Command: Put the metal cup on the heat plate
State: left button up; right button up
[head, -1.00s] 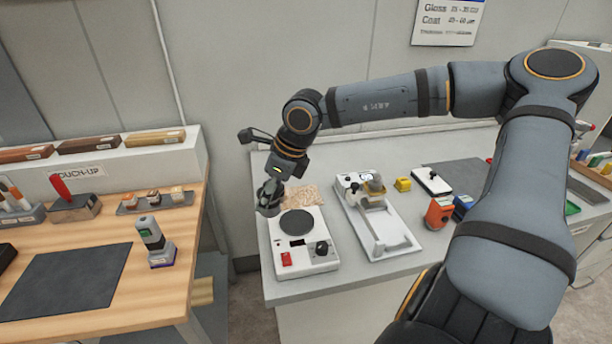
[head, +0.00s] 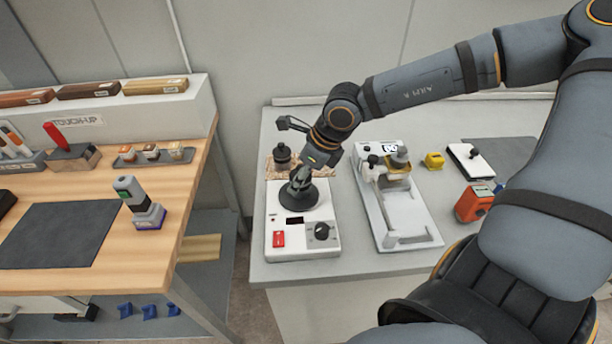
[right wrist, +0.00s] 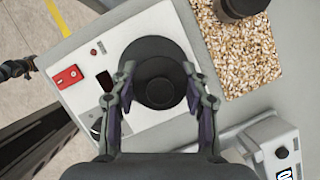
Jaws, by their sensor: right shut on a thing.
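The heat plate (head: 322,199) is a dark round disc on a white box with a red switch and a black knob. My right gripper (head: 301,183) is over the disc, pointing down. In the right wrist view its fingers (right wrist: 160,94) are shut on the sides of a dark round metal cup (right wrist: 160,83), seen from above. The cup is over the disc, and I cannot tell whether it touches it. The fingers mostly hide the cup in the head view. A small dark gripper-like part, possibly my left gripper (right wrist: 17,69), shows at the left edge of the right wrist view.
Another dark vessel (head: 283,157) stands on a speckled tan mat (head: 275,171) behind the heat plate. A white device with a slide (head: 402,215) stands close on the right. A yellow block (head: 434,160) and an orange instrument (head: 472,205) lie farther right.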

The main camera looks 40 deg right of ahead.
jog(key=shift+a, duration=0.25)
jog(key=shift+s+a+r, duration=0.1)
jog(key=shift+a, duration=0.15)
jog(key=shift+s+a+r, duration=0.1)
jog(key=shift+a, duration=0.05)
jog(key=shift+d+f, duration=0.2)
jog(key=shift+f, duration=0.05)
jog(key=o, duration=1.3)
pick_arm(q)
jog(key=shift+w+a+f, duration=0.15)
jog(key=shift+a+f, duration=0.1)
pick_arm(e)
jog(key=shift+o, duration=0.2)
jog(key=shift+r, duration=0.1)
